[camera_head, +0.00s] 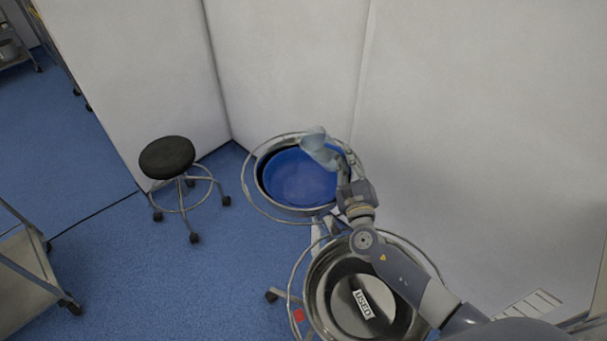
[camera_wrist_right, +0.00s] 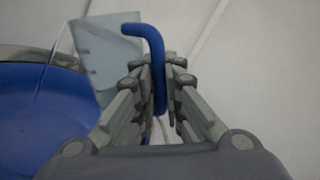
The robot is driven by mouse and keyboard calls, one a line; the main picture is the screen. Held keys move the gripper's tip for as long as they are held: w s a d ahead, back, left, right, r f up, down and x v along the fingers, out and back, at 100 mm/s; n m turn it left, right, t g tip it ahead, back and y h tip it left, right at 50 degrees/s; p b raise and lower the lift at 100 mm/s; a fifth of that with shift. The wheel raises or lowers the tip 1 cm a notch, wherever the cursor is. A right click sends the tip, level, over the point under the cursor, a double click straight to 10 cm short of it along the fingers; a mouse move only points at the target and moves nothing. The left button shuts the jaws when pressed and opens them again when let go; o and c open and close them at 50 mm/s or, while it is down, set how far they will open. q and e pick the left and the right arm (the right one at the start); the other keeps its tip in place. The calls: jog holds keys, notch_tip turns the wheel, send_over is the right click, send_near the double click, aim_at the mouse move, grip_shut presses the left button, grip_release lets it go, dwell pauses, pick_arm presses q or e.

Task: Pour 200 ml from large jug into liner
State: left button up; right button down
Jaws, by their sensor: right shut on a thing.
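The large jug (camera_head: 318,147) is a pale, see-through vessel held above the far right part of the blue liner (camera_head: 300,180). It looks tilted toward the left; whether liquid is in it or flowing I cannot tell. The liner sits in a round steel basin on a ringed stand. My right gripper (camera_head: 347,180) is shut on the jug's blue handle (camera_wrist_right: 157,60). In the right wrist view the jug body (camera_wrist_right: 108,55) shows left of the fingers, and the liner (camera_wrist_right: 45,115) lies lower left. My left gripper is not in view.
Pale wall panels (camera_head: 480,120) stand close behind and to the right. A black stool (camera_head: 167,157) stands left; blue floor between is clear.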

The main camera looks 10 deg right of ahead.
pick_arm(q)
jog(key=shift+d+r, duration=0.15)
pick_arm(e)
jog(key=shift+r+n+t+h, duration=0.15)
jog(key=shift+n+t+h, duration=0.25)
dwell(1.6)
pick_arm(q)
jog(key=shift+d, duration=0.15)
pick_arm(e)
jog(key=shift+a+n, duration=0.15)
jog(key=shift+n, duration=0.45)
dwell(1.7)
